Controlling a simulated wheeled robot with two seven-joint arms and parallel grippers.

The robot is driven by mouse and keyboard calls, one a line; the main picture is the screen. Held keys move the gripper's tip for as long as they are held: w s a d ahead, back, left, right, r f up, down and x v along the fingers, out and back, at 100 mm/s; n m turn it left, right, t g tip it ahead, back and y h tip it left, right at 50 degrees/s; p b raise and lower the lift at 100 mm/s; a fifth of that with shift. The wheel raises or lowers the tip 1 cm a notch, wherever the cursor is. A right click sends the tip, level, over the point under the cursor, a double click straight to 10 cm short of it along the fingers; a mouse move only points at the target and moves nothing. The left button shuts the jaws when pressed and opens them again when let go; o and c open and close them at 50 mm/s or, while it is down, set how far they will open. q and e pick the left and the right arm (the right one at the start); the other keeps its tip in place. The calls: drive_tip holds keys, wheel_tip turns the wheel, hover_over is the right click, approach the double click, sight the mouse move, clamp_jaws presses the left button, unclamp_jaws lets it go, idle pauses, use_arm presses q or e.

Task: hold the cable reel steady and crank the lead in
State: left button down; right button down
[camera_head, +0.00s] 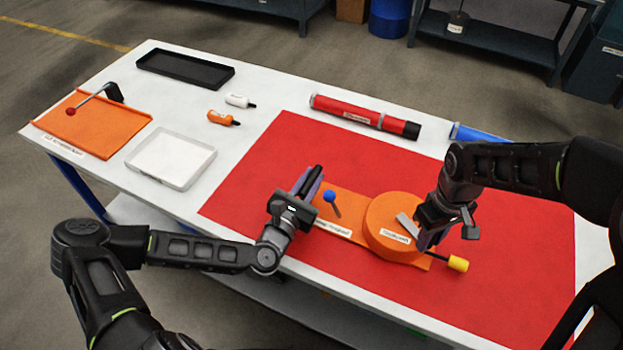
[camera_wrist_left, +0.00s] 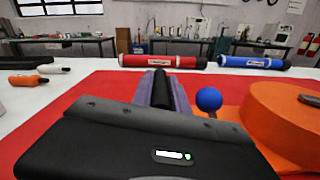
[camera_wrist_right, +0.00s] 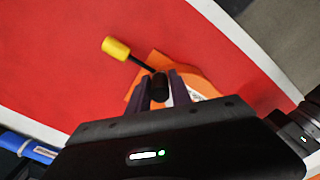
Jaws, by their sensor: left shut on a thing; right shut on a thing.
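The orange cable reel lies on the red mat, with a flat base (camera_head: 345,212) and a round drum (camera_head: 384,215). My left gripper (camera_head: 308,183) is shut on the black handle (camera_wrist_left: 166,92) at the base's left end. A blue ball knob (camera_head: 329,196) stands beside it. My right gripper (camera_head: 426,238) is shut on the black crank knob (camera_wrist_right: 160,87) over the drum's right side. The grey crank arm (camera_head: 408,226) shows partly; the fingers hide the rest. The lead's yellow end (camera_head: 458,263) sticks out on a short black length at the drum's right; it also shows in the right wrist view (camera_wrist_right: 116,48).
A red tube (camera_head: 350,109) and a blue tube (camera_head: 480,135) lie behind the mat (camera_head: 245,190). Two small bottles, a black tray (camera_head: 185,57), a white tray (camera_head: 150,175) and an orange panel (camera_head: 90,130) are at left. The mat left of the reel is clear.

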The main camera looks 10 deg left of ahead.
drive_tip(key=shift+f, duration=0.25)
idle(0.4)
drive_tip(key=shift+s, duration=0.1)
drive_tip(key=shift+s+a+m, duration=0.4)
drive_tip(key=shift+a+m, duration=0.05)
drive_tip(key=shift+m, duration=0.35)
drive_tip(key=shift+s+a+m, duration=0.3)
drive_tip(key=shift+a+m, duration=0.2)
drive_tip(key=shift+m, duration=0.3)
